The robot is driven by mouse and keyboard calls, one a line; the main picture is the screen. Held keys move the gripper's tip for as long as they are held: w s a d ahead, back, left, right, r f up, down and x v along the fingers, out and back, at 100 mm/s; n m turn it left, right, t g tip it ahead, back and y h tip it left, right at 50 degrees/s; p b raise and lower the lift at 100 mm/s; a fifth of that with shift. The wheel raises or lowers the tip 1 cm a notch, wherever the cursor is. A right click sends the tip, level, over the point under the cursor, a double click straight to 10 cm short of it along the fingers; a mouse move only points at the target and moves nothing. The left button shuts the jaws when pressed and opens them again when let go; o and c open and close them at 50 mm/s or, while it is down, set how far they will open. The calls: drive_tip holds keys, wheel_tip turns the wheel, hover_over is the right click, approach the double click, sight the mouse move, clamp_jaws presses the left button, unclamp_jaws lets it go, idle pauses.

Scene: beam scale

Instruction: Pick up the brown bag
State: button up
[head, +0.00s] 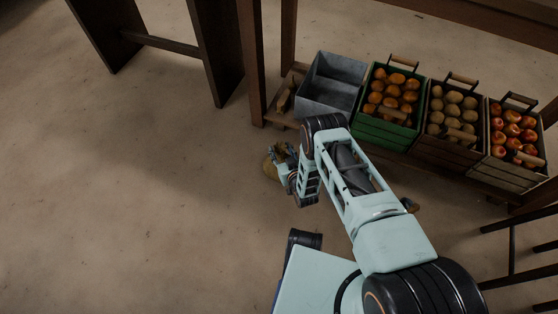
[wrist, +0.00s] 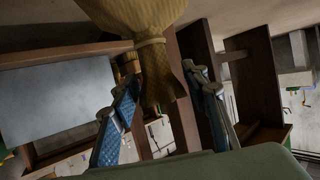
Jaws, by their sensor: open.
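The brown bag (wrist: 140,14) fills the top middle of the wrist view, a tan cloth sack with a cord around its neck. Its gathered top hangs down in the picture between the fingers of my gripper (wrist: 160,80). The two blue-padded fingers stand apart, one on each side of the gathered cloth, with a gap visible on both sides. In the head view the bag (head: 270,168) is a small tan shape on the floor, partly hidden by my gripper (head: 281,152) and arm.
A grey metal bin (head: 328,84), a green crate of orange fruit (head: 380,133), a crate of brownish produce (head: 447,151) and a crate of red fruit (head: 507,174) stand in a row behind. A dark wooden post (head: 252,65) rises left of them.

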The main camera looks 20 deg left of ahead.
drive_tip(key=shift+w+a+f, duration=0.1)
drive_tip(key=shift+w, duration=0.05)
clamp_jaws()
idle(0.4)
drive_tip(key=shift+w+a+r, duration=0.1)
drive_tip(key=shift+w+r, duration=0.05)
drive_tip(key=shift+r, duration=0.1)
